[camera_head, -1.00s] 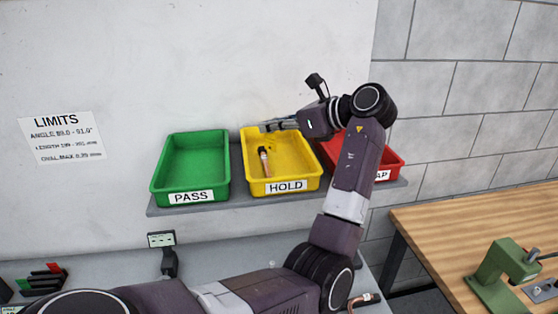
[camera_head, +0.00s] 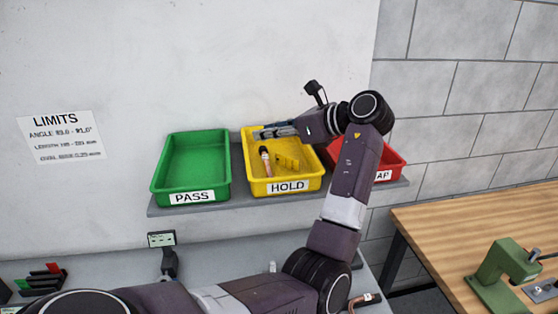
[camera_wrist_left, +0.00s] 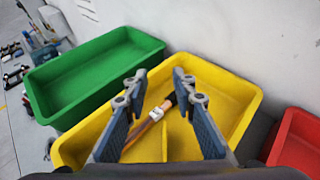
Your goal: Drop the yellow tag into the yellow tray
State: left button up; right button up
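The yellow tray (camera_head: 256,185), labelled HOLD, sits on the grey shelf between the other two trays. A small yellow piece that looks like the tag (camera_head: 288,163) shows inside it, right of a copper tube (camera_head: 265,160) with a dark end and white label. My left gripper (camera_head: 262,133) is over the back of the tray. In the left wrist view its two blue-grey fingers (camera_wrist_left: 160,112) are spread apart above the tray (camera_wrist_left: 238,95), with nothing visibly held. There the tube (camera_wrist_left: 153,121) lies between the fingers; the tag is hard to tell from the yellow floor. My right gripper is out of view.
The green PASS tray (camera_head: 192,165) stands empty at left. The red tray (camera_head: 393,162) at right is partly behind my left arm. A wall rises close behind the shelf (camera_head: 236,197). A wooden table (camera_head: 440,225) with a green tool (camera_head: 508,262) is at right.

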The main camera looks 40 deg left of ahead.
pick_arm(q)
jog(key=v, duration=1.2)
